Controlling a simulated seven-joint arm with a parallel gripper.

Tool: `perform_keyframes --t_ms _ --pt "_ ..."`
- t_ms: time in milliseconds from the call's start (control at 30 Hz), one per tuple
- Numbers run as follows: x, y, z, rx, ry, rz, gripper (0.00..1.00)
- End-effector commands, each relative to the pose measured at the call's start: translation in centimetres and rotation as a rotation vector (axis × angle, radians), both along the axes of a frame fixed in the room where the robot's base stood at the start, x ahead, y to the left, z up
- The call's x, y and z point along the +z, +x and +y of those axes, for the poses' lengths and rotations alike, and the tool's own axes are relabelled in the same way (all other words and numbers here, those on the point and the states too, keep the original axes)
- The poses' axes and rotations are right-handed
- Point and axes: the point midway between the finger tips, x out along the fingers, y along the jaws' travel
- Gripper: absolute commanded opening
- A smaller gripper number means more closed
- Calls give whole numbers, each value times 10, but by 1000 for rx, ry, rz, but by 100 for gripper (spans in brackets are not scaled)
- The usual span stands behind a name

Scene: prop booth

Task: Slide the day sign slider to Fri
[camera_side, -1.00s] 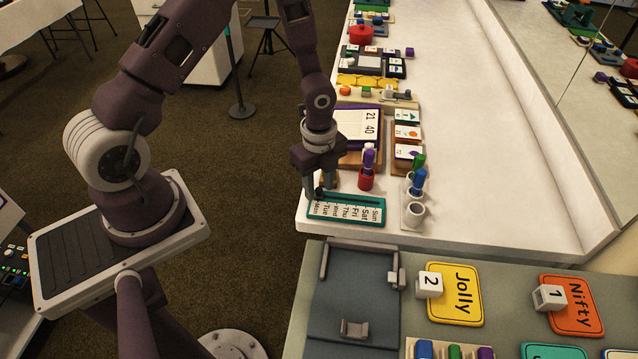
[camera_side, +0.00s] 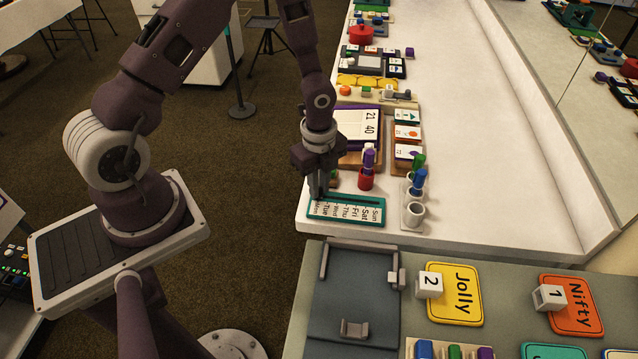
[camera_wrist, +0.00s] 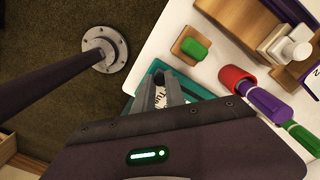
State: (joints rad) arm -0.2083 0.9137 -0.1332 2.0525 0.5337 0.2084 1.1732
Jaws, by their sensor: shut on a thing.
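The day sign (camera_side: 347,220) is a white plate in a teal frame, lying near the front left corner of the white counter. Its day names run from Mon at the left end to Sun at the right, with a dark slot along the far edge. My gripper (camera_side: 317,194) is at the left end of the slot, by Mon and Tue, with its fingers shut on the slider knob, which they hide. In the wrist view, the fingers (camera_wrist: 166,92) come together over the sign (camera_wrist: 201,92), where "Tue" partly shows beside them.
A red cup with a purple marker (camera_side: 366,180) stands behind the sign. A green block on a wooden base (camera_wrist: 193,48) is close by in the wrist view. The counter's left edge is near.

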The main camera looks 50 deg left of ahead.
Motion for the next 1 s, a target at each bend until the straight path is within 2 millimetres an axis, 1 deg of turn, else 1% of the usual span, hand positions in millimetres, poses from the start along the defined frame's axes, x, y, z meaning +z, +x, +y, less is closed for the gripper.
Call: perform_keyframes --t_ms 800,867,1000 --pt "1 2 -1 -1 0 -3 0" --pt "1 6 -4 -2 0 -4 0" --pt "0 28 -26 -3 0 -6 0"
